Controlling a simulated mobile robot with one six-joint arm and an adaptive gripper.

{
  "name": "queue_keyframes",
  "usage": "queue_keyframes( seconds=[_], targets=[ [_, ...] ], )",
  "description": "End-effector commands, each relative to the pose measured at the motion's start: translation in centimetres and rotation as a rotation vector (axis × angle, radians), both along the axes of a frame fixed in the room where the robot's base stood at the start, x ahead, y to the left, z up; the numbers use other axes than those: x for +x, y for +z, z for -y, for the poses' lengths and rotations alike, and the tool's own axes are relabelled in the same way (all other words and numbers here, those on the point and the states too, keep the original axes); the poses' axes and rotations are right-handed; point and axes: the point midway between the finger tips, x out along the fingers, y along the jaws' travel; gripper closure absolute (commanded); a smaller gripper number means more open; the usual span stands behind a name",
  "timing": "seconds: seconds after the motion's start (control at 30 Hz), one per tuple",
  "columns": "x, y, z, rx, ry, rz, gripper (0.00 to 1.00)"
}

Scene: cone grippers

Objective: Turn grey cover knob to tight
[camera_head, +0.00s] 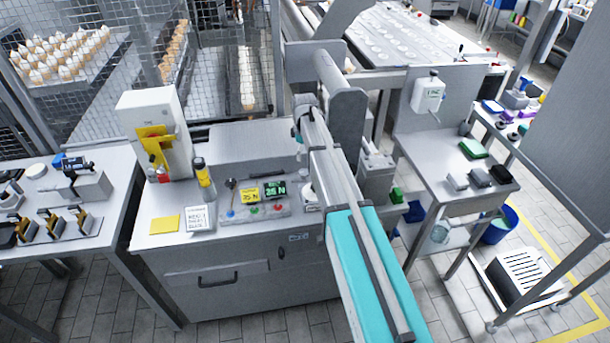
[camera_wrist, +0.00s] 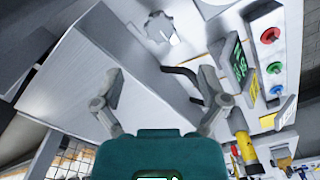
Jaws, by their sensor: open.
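The knob (camera_wrist: 160,27) is a grey, scalloped round piece with a pale marker, at the top middle of the wrist view. It lies beyond my fingertips and apart from them; its setting is not legible. A large grey box-shaped cover (camera_wrist: 85,70) fills the left of that view, and the cover (camera_head: 250,142) sits on the cabinet's back part in the head view. My gripper (camera_wrist: 161,76) is open and empty, its two fingers spread wide. In the head view my arm hides most of the gripper, and I cannot make out the knob clearly.
Green-digit displays (camera_head: 275,190) and a panel of coloured buttons (camera_head: 254,211) are close to my right finger in the wrist view.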

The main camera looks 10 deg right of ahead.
Motion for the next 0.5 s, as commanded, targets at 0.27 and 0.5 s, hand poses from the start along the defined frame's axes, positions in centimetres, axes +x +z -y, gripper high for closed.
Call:
queue_keyframes(
  seconds=[0.27, 0.5],
  targets=[
    [0.0, -2.5, 0.0, 0.000, 0.000, 0.000, 0.07],
    [0.0, -4.4, 0.1, 0.000, -0.001, 0.000, 0.07]
  ],
)
